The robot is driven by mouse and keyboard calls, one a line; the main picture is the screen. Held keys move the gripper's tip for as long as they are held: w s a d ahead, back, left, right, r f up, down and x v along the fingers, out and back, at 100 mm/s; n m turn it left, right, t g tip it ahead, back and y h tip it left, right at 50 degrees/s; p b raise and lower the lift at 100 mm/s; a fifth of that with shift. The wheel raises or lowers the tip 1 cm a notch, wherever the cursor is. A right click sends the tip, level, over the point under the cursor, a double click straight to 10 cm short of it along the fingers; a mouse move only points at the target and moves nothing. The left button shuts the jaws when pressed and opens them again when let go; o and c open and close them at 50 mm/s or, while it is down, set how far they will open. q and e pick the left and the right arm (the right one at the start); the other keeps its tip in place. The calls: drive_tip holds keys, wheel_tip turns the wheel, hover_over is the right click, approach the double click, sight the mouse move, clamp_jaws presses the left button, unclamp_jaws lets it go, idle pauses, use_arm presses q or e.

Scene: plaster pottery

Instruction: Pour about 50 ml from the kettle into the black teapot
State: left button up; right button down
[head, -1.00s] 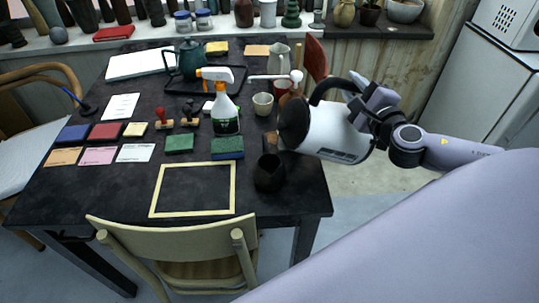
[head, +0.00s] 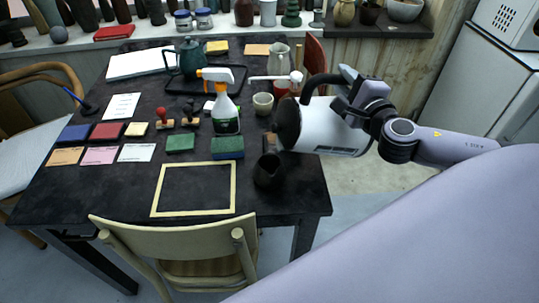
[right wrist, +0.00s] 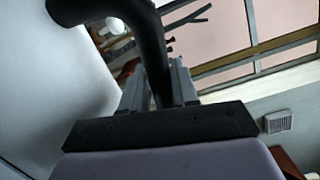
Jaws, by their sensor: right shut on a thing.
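The white kettle (head: 328,128) with a black handle (head: 318,82) is tipped well onto its side in the air, its dark end facing left. My right gripper (head: 352,97) is shut on the handle. In the right wrist view the handle (right wrist: 150,40) runs between the fingers (right wrist: 165,88), with the white body at left. I cannot make out a stream of water. My left gripper is not in view.
A white-and-orange spray bottle (head: 226,105), a cream cup (head: 263,104) and a pitcher (head: 279,57) stand behind. A dark teal teapot (head: 188,58) is on a tray farther back. A cream frame (head: 193,216) lies left of the pot; a chair (head: 172,235) stands in front.

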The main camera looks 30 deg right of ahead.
sight(332, 75)
drive_tip(key=shift+w+a+r+n+p, duration=0.2)
drive_tip(key=shift+a+r+n+p, duration=0.1)
drive_tip(key=shift+a+r, duration=0.35)
drive_tip(key=shift+w+a+r+n+p, duration=0.1)
drive_tip(key=shift+a+r+n+p, duration=0.15)
drive_tip(key=shift+a+p, duration=0.2)
drive_tip(key=shift+w+a+r+n+p, duration=0.1)
drive_tip(key=shift+a+r+n+p, duration=0.15)
drive_tip(key=shift+a+p, duration=0.2)
drive_tip(key=shift+d, duration=0.2)
idle(0.6)
drive_tip(key=shift+a+r, duration=0.15)
idle(1.8)
